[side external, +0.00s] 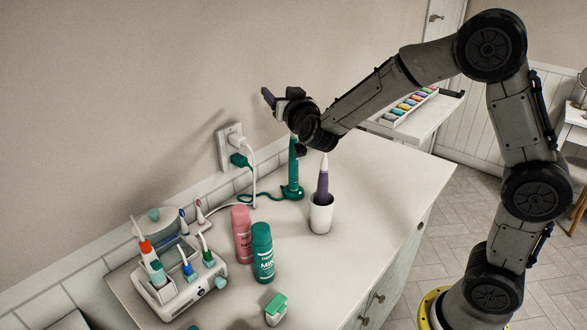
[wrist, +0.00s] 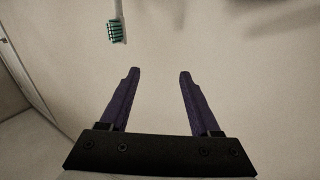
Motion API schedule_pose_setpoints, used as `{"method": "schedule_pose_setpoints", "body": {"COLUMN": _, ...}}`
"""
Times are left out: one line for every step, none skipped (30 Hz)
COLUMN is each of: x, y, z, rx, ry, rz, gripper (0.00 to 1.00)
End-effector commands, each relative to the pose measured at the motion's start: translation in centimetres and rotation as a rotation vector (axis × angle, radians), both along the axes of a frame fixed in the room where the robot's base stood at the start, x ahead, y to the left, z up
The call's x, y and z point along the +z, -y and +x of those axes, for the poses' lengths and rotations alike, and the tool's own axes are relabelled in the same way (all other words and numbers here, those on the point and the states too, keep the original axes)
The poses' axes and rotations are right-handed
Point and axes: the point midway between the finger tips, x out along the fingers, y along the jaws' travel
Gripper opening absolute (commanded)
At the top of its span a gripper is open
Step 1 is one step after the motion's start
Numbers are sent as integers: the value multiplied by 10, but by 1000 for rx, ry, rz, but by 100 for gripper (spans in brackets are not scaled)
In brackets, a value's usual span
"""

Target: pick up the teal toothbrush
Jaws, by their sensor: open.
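The teal toothbrush (side external: 293,165) stands upright on a teal charging base on the counter, by the wall. Its upper end is hidden behind my wrist in the side view. In the wrist view, a white brush head with green bristles (wrist: 117,32), which appears to be its head, shows at the top, left of centre, beyond the fingertips. My gripper (side external: 270,98) is up near the wall, above the toothbrush. In the wrist view my gripper's purple fingers (wrist: 159,72) are apart, with nothing between them.
A purple toothbrush (side external: 322,184) stands in a white cup (side external: 320,216) to the right. Pink (side external: 241,234) and green (side external: 262,254) bottles stand in front. A white holder (side external: 178,285) with several brush heads is at left. A wall outlet (side external: 231,146) has plugs and cords. The counter's right part is clear.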

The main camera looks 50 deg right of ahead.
Motion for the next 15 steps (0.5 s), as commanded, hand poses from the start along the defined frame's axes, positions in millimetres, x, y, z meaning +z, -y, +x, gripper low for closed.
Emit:
{"method": "schedule_pose_setpoints", "body": {"x": -11, "y": 9, "z": 2, "rx": -65, "ry": 11, "rz": -37, "gripper": 64}}
{"method": "schedule_pose_setpoints", "body": {"x": -15, "y": 15, "z": 1, "rx": -106, "ry": 23, "rz": -61, "gripper": 64}}
{"method": "schedule_pose_setpoints", "body": {"x": -19, "y": 22, "z": -1, "rx": -157, "ry": 36, "rz": -93, "gripper": 64}}
{"method": "schedule_pose_setpoints", "body": {"x": -22, "y": 26, "z": -3, "rx": -192, "ry": 43, "rz": -116, "gripper": 64}}
{"method": "schedule_pose_setpoints", "body": {"x": -24, "y": 31, "z": -6, "rx": -226, "ry": 51, "rz": -139, "gripper": 64}}
{"method": "schedule_pose_setpoints", "body": {"x": -28, "y": 35, "z": -8, "rx": -264, "ry": 59, "rz": -164, "gripper": 64}}
{"method": "schedule_pose_setpoints", "body": {"x": -29, "y": 37, "z": -11, "rx": -290, "ry": 64, "rz": -182, "gripper": 64}}
{"method": "schedule_pose_setpoints", "body": {"x": -43, "y": 37, "z": -11, "rx": -286, "ry": 58, "rz": -183, "gripper": 64}}
{"method": "schedule_pose_setpoints", "body": {"x": -55, "y": 37, "z": -11, "rx": -283, "ry": 57, "rz": -180, "gripper": 64}}
{"method": "schedule_pose_setpoints", "body": {"x": -61, "y": 37, "z": -11, "rx": -282, "ry": 61, "rz": -180, "gripper": 64}}
{"method": "schedule_pose_setpoints", "body": {"x": -65, "y": 37, "z": -11, "rx": -283, "ry": 64, "rz": -179, "gripper": 64}}
{"method": "schedule_pose_setpoints", "body": {"x": -70, "y": 37, "z": -11, "rx": -282, "ry": 66, "rz": -178, "gripper": 64}}
{"method": "schedule_pose_setpoints", "body": {"x": -72, "y": 37, "z": -11, "rx": -281, "ry": 67, "rz": -177, "gripper": 64}}
{"method": "schedule_pose_setpoints", "body": {"x": -75, "y": 37, "z": -11, "rx": -281, "ry": 67, "rz": -177, "gripper": 64}}
{"method": "schedule_pose_setpoints", "body": {"x": -79, "y": 37, "z": -11, "rx": -281, "ry": 67, "rz": -177, "gripper": 64}}
